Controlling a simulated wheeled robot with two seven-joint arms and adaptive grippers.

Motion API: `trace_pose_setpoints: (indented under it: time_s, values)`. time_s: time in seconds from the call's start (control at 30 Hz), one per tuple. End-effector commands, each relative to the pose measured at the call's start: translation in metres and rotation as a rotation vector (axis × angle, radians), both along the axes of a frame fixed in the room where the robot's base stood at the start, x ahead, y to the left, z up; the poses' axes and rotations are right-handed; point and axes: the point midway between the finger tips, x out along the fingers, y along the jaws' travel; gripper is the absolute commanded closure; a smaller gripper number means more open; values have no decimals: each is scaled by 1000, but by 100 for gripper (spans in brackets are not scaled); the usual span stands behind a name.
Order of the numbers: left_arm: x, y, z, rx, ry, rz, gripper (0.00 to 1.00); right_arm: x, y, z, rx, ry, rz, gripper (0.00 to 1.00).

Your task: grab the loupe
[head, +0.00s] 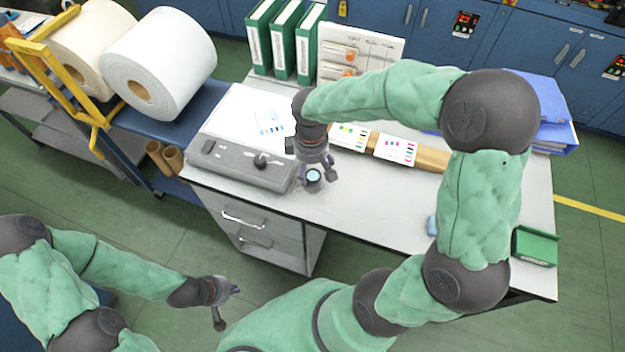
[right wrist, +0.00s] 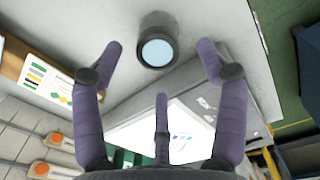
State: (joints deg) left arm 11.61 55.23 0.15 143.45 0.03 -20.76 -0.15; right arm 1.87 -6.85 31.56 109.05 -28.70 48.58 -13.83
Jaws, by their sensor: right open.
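The loupe (head: 313,175) is a small dark cylinder with a pale blue lens on top. It stands on the white table top (head: 380,205) near its front edge. My right gripper (head: 316,172) is open just above and around the loupe in the head view. In the right wrist view the loupe (right wrist: 157,40) lies ahead, between and beyond the spread purple fingers (right wrist: 160,75), and no finger visibly touches it. My left gripper (head: 226,302) hangs empty over the floor at lower left, clear of the table; its finger opening is too small to judge.
A grey light box (head: 240,165) with a white top stands just left of the loupe. Colour cards (head: 396,149) and green binders (head: 283,45) are behind. A green box (head: 535,246) sits at the right end. White rolls (head: 170,50) stand left.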

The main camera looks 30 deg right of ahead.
Motion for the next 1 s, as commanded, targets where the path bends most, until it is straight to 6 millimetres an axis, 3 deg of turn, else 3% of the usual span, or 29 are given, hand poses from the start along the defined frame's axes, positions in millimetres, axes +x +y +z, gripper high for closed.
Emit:
trace_pose_setpoints:
  time_s: [0.17, 0.43, 0.7, 0.77, 0.93, 1.0]
  values:
    - [0, 0, -6, 0, -1, 0, 100, -1, -1, -12, 0, 1, 0, 26]
    - [0, 0, -23, 0, -1, 0, 100, -2, -3, -49, 1, 3, 1, 26]
    - [0, 0, -22, 0, -1, 0, 100, -1, -3, -52, 1, -1, 0, 26]
    - [0, 0, -22, 0, -1, 0, 100, -1, -3, -52, 1, -1, 0, 40]
    - [0, 0, -22, 0, -1, 0, 100, -1, -3, -52, 1, -1, 0, 87]
    - [0, 0, -22, 0, -1, 0, 100, -1, -3, -52, 1, 1, 0, 87]
